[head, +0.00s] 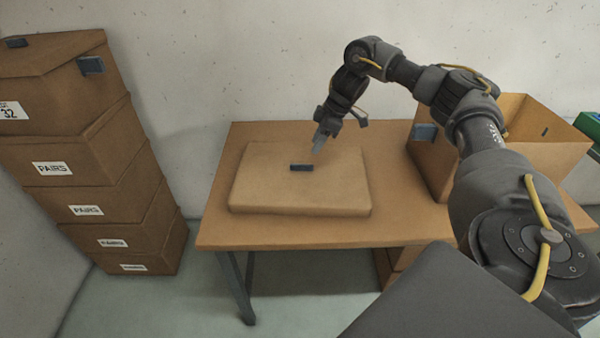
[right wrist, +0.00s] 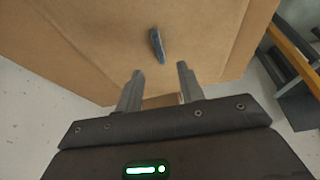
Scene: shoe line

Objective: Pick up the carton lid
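The carton lid (head: 265,190) is a flat brown cardboard slab lying on the wooden table (head: 330,234). It has a small dark handle (head: 302,168) on its top, which also shows in the right wrist view (right wrist: 157,46). My right gripper (head: 318,148) is just above and behind the handle in the head view. In the right wrist view its two fingers (right wrist: 158,82) are apart, with nothing between them, and the handle lies beyond their tips. My left gripper is not in view.
An open brown carton (head: 560,158) stands at the right of the table, partly behind my right arm. A tall stack of boxes labelled PAIRS (head: 85,160) stands on the floor at left.

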